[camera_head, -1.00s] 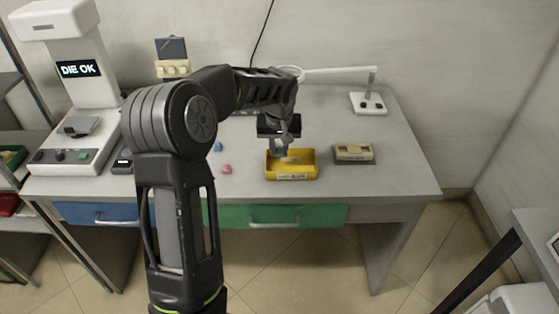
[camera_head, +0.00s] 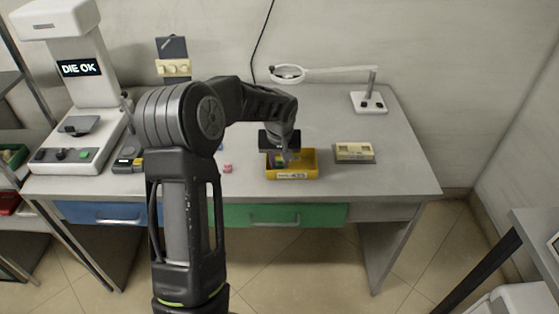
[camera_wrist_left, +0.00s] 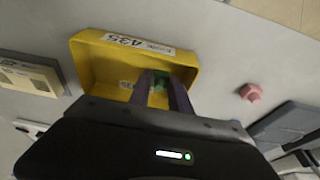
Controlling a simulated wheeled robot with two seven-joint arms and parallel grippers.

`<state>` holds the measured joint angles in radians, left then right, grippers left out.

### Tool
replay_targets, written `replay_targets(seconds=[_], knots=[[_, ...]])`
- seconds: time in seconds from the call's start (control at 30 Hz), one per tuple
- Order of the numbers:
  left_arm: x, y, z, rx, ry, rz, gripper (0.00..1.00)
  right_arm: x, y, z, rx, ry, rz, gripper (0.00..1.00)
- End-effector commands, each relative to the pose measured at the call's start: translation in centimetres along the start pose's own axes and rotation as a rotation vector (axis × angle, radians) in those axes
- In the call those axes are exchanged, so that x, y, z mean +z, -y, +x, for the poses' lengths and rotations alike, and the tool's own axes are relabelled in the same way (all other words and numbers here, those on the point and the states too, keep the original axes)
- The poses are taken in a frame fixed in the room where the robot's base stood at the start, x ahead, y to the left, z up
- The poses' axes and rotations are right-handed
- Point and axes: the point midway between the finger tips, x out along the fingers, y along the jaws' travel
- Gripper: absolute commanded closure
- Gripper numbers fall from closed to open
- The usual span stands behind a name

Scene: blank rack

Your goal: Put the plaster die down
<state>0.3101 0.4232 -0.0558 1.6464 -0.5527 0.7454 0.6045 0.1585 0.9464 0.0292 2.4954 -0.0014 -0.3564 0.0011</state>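My left gripper (camera_head: 281,159) reaches down into the yellow tray (camera_head: 307,172) on the grey bench. In the left wrist view its two fingers (camera_wrist_left: 161,80) point into the tray (camera_wrist_left: 90,62), with a small green piece (camera_wrist_left: 161,84) filling the gap between the tips. This piece appears to be the plaster die, gripped low in the tray; whether it touches the floor cannot be told. A small pink piece (camera_head: 228,168) lies on the bench left of the tray, also in the left wrist view (camera_wrist_left: 250,92). My right gripper is not in view.
A beige box (camera_head: 354,152) sits right of the tray. A magnifier lamp (camera_head: 369,102) stands behind, its ring reaching left. A white machine (camera_head: 78,68) showing "DIE OK" stands at the left. The bench's right front (camera_head: 400,175) is clear.

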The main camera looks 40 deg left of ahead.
Motion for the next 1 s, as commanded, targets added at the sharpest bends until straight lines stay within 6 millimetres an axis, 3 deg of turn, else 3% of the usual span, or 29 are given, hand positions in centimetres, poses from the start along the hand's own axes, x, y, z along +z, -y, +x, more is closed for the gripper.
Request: replay_targets(seconds=[0.2, 0.63, 0.77, 1.0], knots=[[0.0, 0.0, 0.0, 0.000, 0.000, 0.000, 0.58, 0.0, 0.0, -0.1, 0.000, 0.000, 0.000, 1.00], [-0.1, 0.0, -1.0, 0.000, -0.002, 0.000, 0.58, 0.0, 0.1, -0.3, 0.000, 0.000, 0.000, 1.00], [-0.2, 0.0, -2.8, 0.001, -0.003, 0.000, 0.58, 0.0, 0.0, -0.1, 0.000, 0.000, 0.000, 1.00], [-0.2, -0.1, -7.9, 0.002, -0.004, 0.000, 0.58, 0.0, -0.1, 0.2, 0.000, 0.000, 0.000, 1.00]])
